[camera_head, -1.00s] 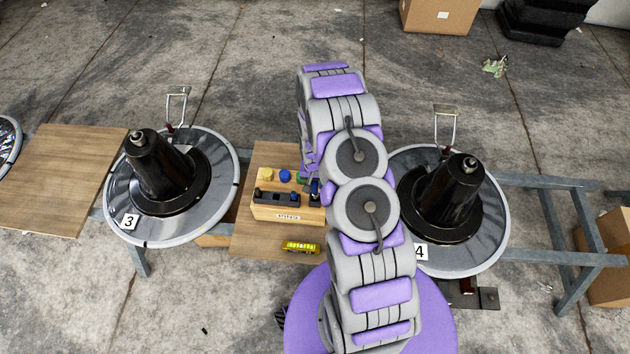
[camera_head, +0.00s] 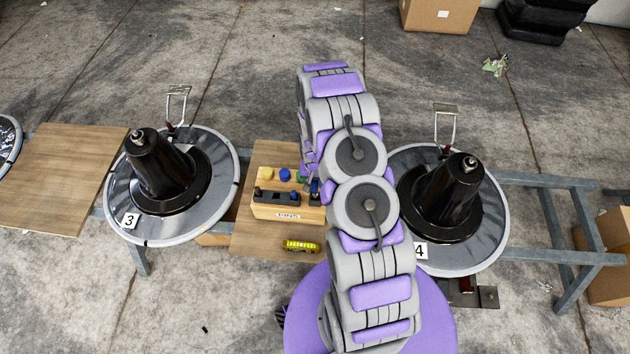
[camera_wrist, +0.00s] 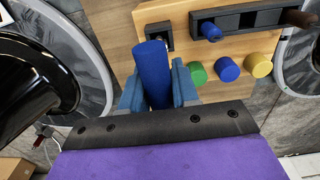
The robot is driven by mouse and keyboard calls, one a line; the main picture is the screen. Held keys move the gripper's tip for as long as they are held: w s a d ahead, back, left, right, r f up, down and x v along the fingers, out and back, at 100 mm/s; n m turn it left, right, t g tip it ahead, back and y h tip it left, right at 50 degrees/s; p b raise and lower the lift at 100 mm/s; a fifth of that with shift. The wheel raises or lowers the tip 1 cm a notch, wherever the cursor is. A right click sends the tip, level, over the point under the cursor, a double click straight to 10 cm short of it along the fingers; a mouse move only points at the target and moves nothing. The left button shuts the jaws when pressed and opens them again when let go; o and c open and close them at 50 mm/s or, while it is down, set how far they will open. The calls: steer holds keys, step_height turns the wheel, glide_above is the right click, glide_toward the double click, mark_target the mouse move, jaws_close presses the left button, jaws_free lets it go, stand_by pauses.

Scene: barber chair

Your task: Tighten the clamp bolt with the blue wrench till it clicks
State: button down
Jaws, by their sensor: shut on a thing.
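My gripper (camera_wrist: 158,92) is shut on a thick blue handle (camera_wrist: 153,70), which I take to be the blue wrench. The handle stands between the two grey-blue fingers. Its far end is beside a square black socket (camera_wrist: 158,37) on the wooden tool block (camera_wrist: 180,12); I cannot tell whether it is still in a slot. In the head view the tool block (camera_head: 287,212) stands left of my arm, which hides most of the gripper. I cannot make out a clamp bolt for certain. Black columns rise from chair base 3 (camera_head: 222,205) and base 4 (camera_head: 490,240).
A yellow object (camera_head: 300,246) lies before the block on a wooden board (camera_head: 250,244). Green (camera_wrist: 197,74), blue (camera_wrist: 227,69) and yellow (camera_wrist: 258,65) round pieces line the block. A second blue-handled tool (camera_wrist: 210,30) sits in the black holder. A metal frame (camera_head: 560,260) stands right.

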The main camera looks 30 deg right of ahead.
steer(key=shift+f, duration=1.8)
stand_by(0.4)
steer(key=c, duration=0.8)
jaws_free()
step_height(320, 180, up, 17)
steer(key=p, duration=0.2)
steer(key=shift+s+r+p, duration=0.1)
steer(key=shift+r+p, duration=0.1)
steer(key=shift+p, duration=0.1)
steer(key=shift+a+r, duration=0.1)
